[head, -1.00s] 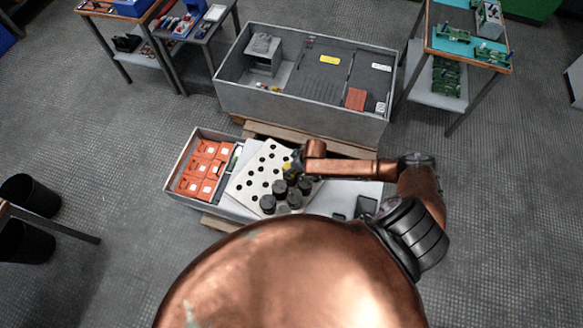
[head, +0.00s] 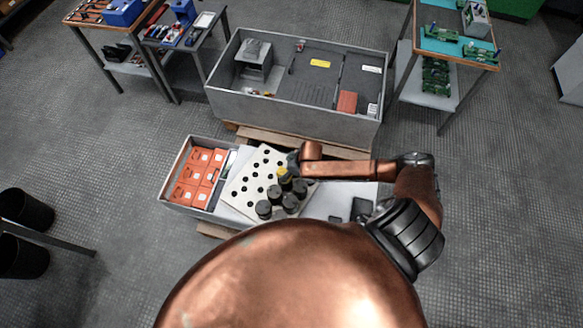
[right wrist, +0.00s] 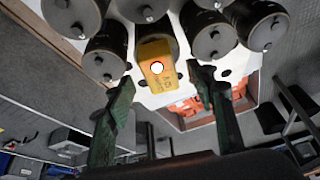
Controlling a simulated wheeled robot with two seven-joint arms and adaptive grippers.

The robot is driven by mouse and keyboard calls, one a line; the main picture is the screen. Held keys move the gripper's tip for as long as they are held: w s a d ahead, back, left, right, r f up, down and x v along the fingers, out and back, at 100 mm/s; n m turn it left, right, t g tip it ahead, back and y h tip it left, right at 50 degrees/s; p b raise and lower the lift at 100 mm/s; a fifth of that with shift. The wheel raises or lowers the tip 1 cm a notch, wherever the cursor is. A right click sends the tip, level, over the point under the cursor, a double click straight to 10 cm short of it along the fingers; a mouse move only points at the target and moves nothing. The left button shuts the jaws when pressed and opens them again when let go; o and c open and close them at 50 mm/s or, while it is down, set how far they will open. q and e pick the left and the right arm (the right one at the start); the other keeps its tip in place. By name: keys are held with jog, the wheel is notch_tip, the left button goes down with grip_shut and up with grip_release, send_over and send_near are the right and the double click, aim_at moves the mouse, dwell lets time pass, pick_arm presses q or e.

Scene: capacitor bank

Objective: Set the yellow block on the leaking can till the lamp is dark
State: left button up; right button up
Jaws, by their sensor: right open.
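The yellow block (right wrist: 157,65) appears in the right wrist view against the top of a dark can, with a round white spot on its face. It also shows in the head view as a small yellow patch (head: 283,173) among the dark cans (head: 276,192). My right gripper (right wrist: 163,100) is open, its two green-dark fingers apart on either side below the block, with a gap visible. In the head view, my right gripper (head: 293,161) is just above the block. I cannot tell which can leaks. My left gripper is not in view.
The cans stand close together on a white plate with dark holes (head: 247,185). Orange boxes (head: 200,175) fill the bin's left side. A large grey crate (head: 290,110) stands behind. Two small dark flat items (head: 360,208) lie at the right.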

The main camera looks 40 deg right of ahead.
jog(key=v, duration=1)
jog(key=shift+r, duration=0.1)
